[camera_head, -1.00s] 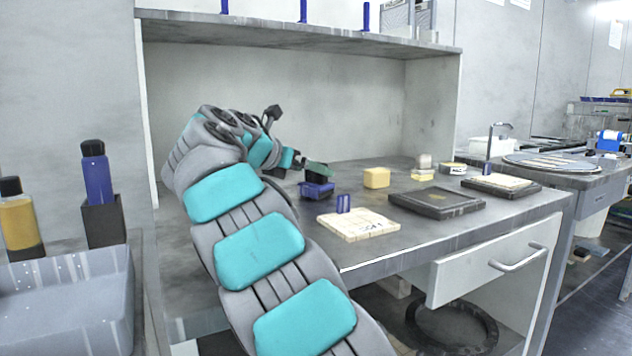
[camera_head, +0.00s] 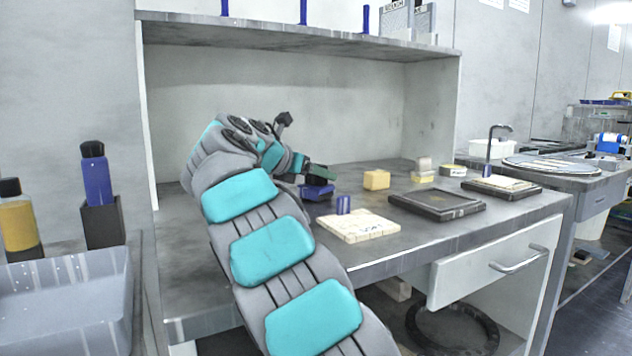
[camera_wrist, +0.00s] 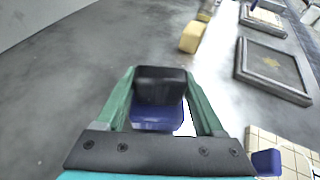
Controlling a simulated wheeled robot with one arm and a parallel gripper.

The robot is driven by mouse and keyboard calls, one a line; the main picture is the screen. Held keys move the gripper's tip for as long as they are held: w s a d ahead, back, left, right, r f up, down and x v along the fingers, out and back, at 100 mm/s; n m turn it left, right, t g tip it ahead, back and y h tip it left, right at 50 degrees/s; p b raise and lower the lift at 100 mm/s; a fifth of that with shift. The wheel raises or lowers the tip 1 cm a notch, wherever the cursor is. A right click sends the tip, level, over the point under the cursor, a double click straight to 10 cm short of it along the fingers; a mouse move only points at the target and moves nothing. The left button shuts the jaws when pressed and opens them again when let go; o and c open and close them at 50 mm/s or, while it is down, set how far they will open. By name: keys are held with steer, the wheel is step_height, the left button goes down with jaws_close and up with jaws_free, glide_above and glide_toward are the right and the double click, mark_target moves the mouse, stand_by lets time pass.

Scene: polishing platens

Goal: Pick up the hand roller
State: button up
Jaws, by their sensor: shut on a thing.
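The hand roller, a blue body (camera_head: 318,193) with a dark block on top, is on or just above the grey bench, left of the tile board. In the wrist view the dark block (camera_wrist: 160,84) sits between the two green fingers, with the blue part of the hand roller below it. My gripper (camera_head: 320,174) is shut on the dark block; in the wrist view my gripper (camera_wrist: 161,90) has one finger along each side of it. Whether its underside touches the bench cannot be told.
A cream tiled board (camera_head: 358,228) with a small blue piece (camera_head: 343,204) lies to the right. A yellow block (camera_head: 376,180) and a dark framed plate (camera_head: 436,204) are beyond. The shelf (camera_head: 300,31) overhangs the bench. The bench left of the roller is clear.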

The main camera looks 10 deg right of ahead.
jaws_close()
steer(key=shift+r, duration=0.15)
